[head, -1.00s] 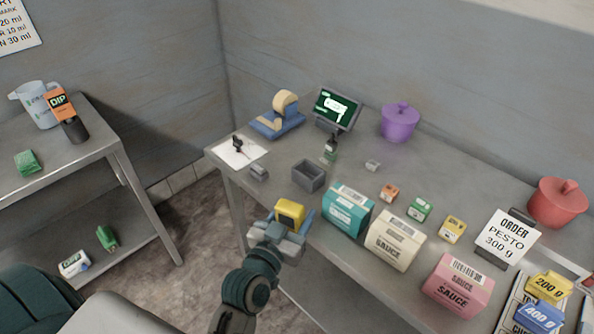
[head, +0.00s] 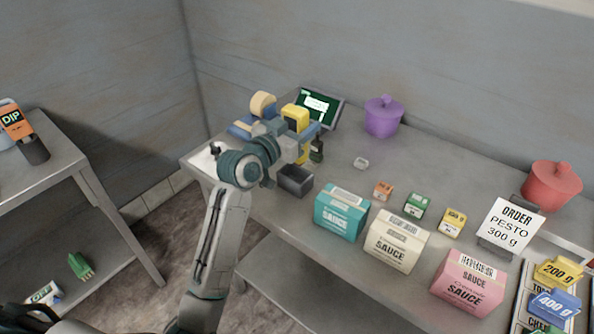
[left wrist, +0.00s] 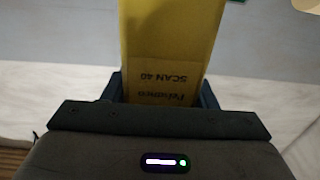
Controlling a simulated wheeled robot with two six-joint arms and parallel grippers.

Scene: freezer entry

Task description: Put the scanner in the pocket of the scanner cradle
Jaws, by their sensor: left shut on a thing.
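The yellow scanner (head: 295,114) is in my left gripper (head: 302,132), held upright over the back table, with part of it showing below the fingers. In the left wrist view, the scanner (left wrist: 170,45) stands between the two fingers (left wrist: 165,95), with upside-down "SCAN 40" lettering on its face. The dark grey open-topped box (head: 296,181), which looks like the scanner cradle, stands near the table's front edge, just below the gripper in the picture. The scanner is outside its pocket. My right gripper is not in view.
A blue tape dispenser (head: 241,130) and a screen (head: 320,104) stand behind my gripper. A small dark bottle (head: 317,150) is close to its right. Teal (head: 341,212) and cream (head: 396,241) sauce boxes stand right of the grey box. A purple pot (head: 383,117) is farther back.

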